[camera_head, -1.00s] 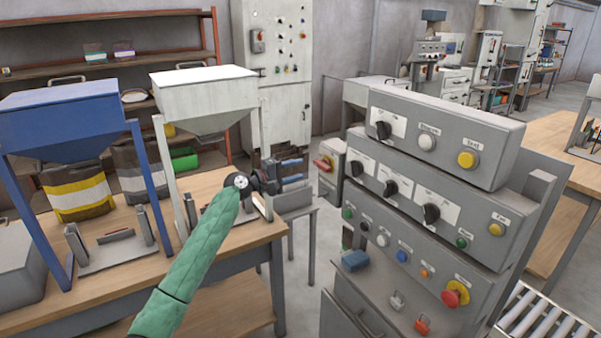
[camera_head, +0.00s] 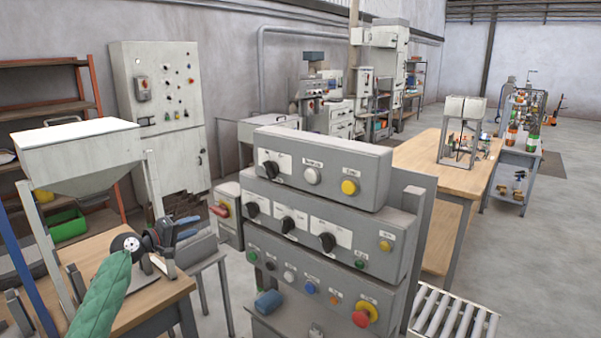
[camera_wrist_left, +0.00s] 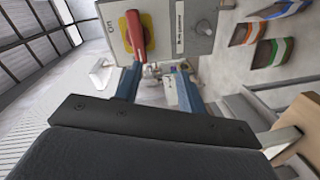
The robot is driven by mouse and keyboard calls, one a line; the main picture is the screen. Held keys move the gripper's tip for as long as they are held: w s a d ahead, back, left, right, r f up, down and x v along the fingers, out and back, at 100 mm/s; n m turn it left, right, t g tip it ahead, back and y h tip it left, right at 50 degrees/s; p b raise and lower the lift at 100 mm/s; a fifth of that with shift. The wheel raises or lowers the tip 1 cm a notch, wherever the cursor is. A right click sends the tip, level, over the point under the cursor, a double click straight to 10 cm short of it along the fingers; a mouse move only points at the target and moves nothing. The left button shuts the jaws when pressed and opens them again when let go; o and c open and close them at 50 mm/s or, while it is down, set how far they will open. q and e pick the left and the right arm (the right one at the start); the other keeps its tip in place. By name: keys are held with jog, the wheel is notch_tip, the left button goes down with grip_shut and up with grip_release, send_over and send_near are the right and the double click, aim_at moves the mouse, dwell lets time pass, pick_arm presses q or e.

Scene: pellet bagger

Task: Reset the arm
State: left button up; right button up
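My left arm in its green sleeve enters the head view at the lower left. My left gripper (camera_head: 188,228) is held in front of the white hopper's bench. In the left wrist view its two blue fingers (camera_wrist_left: 157,88) stand apart with nothing between them. Beyond them is a grey box (camera_wrist_left: 185,38) with a red rotary handle (camera_wrist_left: 138,35) on a yellow plate. The gripper looks apart from it. My right gripper is in neither view.
A grey stepped control console (camera_head: 320,225) with knobs and buttons stands in the middle. A white hopper (camera_head: 75,150) on a wooden bench (camera_head: 150,300) is at the left. A roller conveyor (camera_head: 455,318) is at lower right. Open floor (camera_head: 550,260) lies at the far right.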

pick_arm(q)
jog(key=s+d+f+m+g+y, duration=0.25)
jog(key=s+f, duration=0.25)
jog(key=f, duration=0.7)
jog(key=s+d+f+m+g+y, duration=0.1)
jog(key=s+f+m+y, duration=0.35)
jog(key=f, duration=0.65)
jog(key=s+d+f+m+g+y, duration=0.25)
jog(key=s+f, duration=0.35)
jog(key=f, duration=0.6)
jog(key=s+d+f+g, duration=0.2)
jog(key=s+d+f, duration=0.2)
jog(key=s+f, duration=0.5)
jog(key=s+d+f+g, duration=0.2)
jog(key=s+f, duration=0.7)
jog(key=s, duration=1.2)
jog(key=s+d+f+g, duration=0.1)
jog(key=s+d+f, duration=0.5)
jog(key=s, duration=0.9)
notch_tip(320, 180, down, 4)
jog(key=shift+d+r+n+g, duration=0.2)
jog(key=shift+r+n+g, duration=0.05)
jog(key=shift+n+g, duration=0.15)
jog(key=shift+w, duration=0.15)
